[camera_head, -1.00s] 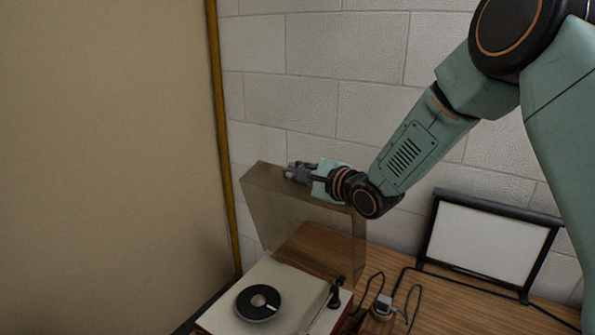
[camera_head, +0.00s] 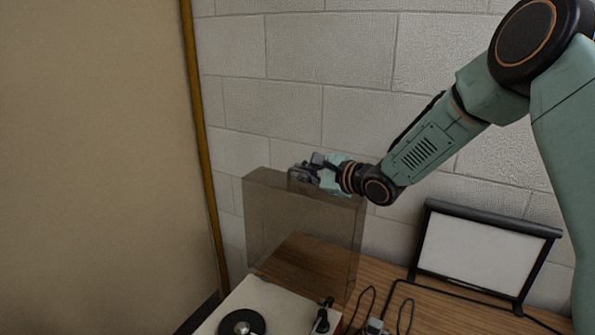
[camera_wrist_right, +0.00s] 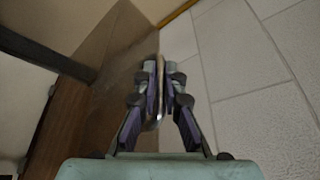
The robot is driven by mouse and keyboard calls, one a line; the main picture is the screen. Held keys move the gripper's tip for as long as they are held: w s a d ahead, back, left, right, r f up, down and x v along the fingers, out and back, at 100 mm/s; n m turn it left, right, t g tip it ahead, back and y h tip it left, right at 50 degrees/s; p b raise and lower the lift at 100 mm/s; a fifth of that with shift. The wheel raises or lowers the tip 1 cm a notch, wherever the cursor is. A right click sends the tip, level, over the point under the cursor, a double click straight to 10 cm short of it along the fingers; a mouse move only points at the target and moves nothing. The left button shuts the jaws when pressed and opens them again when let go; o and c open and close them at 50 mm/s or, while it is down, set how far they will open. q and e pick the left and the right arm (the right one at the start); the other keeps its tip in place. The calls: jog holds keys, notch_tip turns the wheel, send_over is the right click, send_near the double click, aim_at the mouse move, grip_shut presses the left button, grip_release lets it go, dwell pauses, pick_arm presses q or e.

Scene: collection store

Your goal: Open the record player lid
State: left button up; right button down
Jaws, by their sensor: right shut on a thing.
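The record player (camera_head: 273,299) stands on the wooden table at the bottom of the head view, partly cut off by the frame edge. Its tinted see-through lid (camera_head: 270,215) stands raised, about upright, at the back of the player. My right gripper (camera_head: 297,173) is at the lid's upper edge. In the right wrist view its fingers (camera_wrist_right: 160,95) are closed on the thin lid edge (camera_wrist_right: 158,72). The black record (camera_head: 241,323) and the tonearm (camera_head: 323,316) are uncovered. My left gripper is not in view.
A white panel in a black frame (camera_head: 484,259) stands at the right of the table (camera_head: 395,277). Dark cables and a small object (camera_head: 375,327) lie beside the player. A block wall (camera_head: 330,80) is close behind the lid, and a beige panel (camera_head: 90,150) fills the left.

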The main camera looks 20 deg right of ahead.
jog(key=shift+w+d+f, duration=0.1)
jog(key=shift+w+d, duration=0.15)
jog(key=shift+d, duration=0.05)
jog(key=shift+s+a+r, duration=0.2)
jog(key=shift+a, duration=0.1)
jog(key=shift+w+d+f, duration=0.1)
jog(key=shift+d, duration=0.1)
jog(key=c, duration=1.8)
grip_release()
jog(key=o, duration=0.4)
jog(key=shift+c, duration=0.2)
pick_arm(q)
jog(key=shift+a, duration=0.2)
pick_arm(e)
jog(key=shift+a, duration=0.1)
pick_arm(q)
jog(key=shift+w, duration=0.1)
